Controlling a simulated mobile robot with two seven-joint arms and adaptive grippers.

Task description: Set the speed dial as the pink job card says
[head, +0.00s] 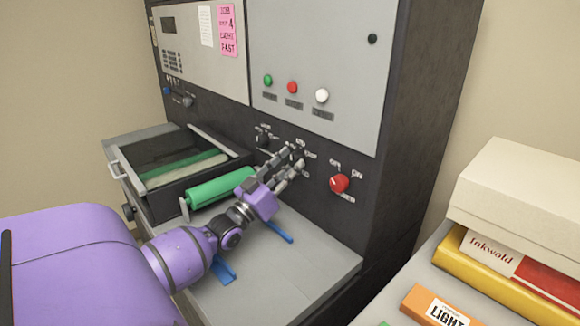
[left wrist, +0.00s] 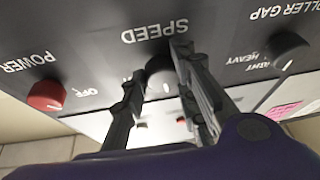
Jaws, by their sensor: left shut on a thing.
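The pink job card (head: 227,30) is on the upper panel in the head view; its legible words include "LIGHT" and "FAST". The speed dial (left wrist: 159,76) is a dark round knob under the word "SPEED", which appears upside down in the left wrist view. My left gripper (head: 292,165) reaches the lower dark panel, and its fingers hide most of the dial in the head view. In the left wrist view my left gripper (left wrist: 155,85) has a finger on either side of the dial and is shut on it. The dial's pointer setting cannot be read. My right gripper is not in view.
The red power knob (head: 339,183) is just right of my fingers, and the roller gap knob (left wrist: 289,52) is on the dial's other side. A green roller (head: 218,187) and an open tray (head: 128,178) are below left. Boxes (head: 520,205) stand at the right.

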